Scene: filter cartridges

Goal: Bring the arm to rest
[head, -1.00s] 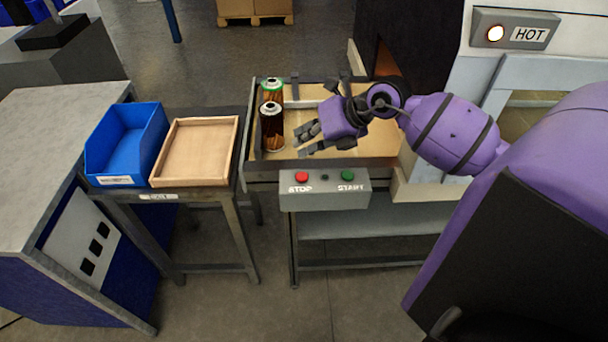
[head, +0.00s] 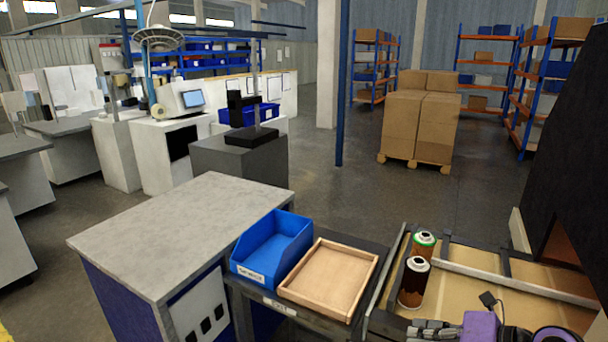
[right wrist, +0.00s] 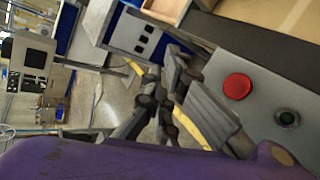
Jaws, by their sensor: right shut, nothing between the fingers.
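My right gripper (head: 432,328) is at the bottom edge of the head view, partly cut off, just nearer to me than the cartridges. In the right wrist view its dark fingers (right wrist: 165,90) are shut and empty, beside the grey control box (right wrist: 250,100). A dark cartridge with a pale top rim (head: 413,284) and a green-rimmed cartridge (head: 424,244) stand upright on the conveyor bed, one behind the other. The gripper holds neither. My left gripper is not in view.
A blue bin (head: 270,250) and an empty wooden tray (head: 366,283) sit on a side table left of the conveyor. A grey-topped cabinet (head: 180,230) stands further left. Open floor lies behind.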

